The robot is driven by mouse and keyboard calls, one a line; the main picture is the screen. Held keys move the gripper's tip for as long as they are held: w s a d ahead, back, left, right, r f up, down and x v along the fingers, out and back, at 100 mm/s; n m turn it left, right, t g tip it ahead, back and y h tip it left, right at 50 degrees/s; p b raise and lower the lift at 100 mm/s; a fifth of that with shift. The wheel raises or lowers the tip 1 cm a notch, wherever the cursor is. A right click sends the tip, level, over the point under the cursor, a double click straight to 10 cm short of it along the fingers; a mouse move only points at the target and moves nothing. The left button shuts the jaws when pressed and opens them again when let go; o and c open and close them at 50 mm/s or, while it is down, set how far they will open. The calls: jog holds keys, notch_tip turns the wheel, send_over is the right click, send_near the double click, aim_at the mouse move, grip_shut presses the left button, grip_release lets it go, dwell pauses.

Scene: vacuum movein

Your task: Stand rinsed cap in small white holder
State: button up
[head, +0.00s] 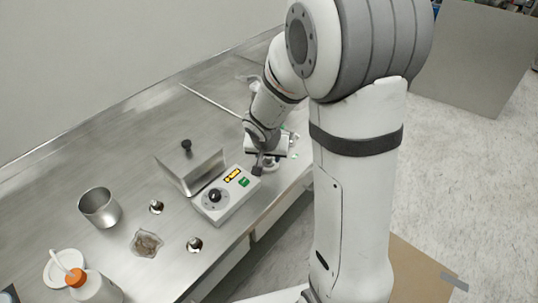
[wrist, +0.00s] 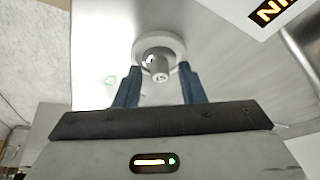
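In the wrist view a small whitish round holder (wrist: 176,45) lies just beyond my fingertips. A grey, narrow cap-like piece (wrist: 159,70) stands at its middle, its end toward the camera; I cannot tell whether it is seated. My gripper (wrist: 160,78) has its two dark blue fingers apart, one on each side of this piece, with gaps showing. In the head view my gripper (head: 260,165) is low at the bench's front edge, right of the control box. The holder (head: 270,164) is partly hidden there behind the gripper.
A white control box (head: 224,196) with a black knob stands left of my gripper, before a lidded metal bath (head: 190,165). A metal beaker (head: 100,207), a wash bottle (head: 94,287) and two small dark-topped metal pieces (head: 156,207) (head: 195,244) stand further left. A thin rod (head: 210,101) lies behind.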

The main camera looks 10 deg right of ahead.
jog(key=shift+r+p, duration=0.35)
jog(key=shift+r, duration=0.2)
jog(key=v, duration=1.1)
jog(key=s+r+n, duration=0.1)
jog(key=s, duration=0.4)
jog(key=s+d+r+n+g+y, duration=0.1)
jog(key=s+r+n, duration=0.1)
jog(key=s, duration=0.4)
jog(key=s+d+r+n+p, duration=0.1)
jog(key=s, duration=0.4)
jog(key=shift+s+d+r+y, duration=0.2)
jog(key=shift+s+r+y, duration=0.05)
jog(key=shift+s+y, duration=0.15)
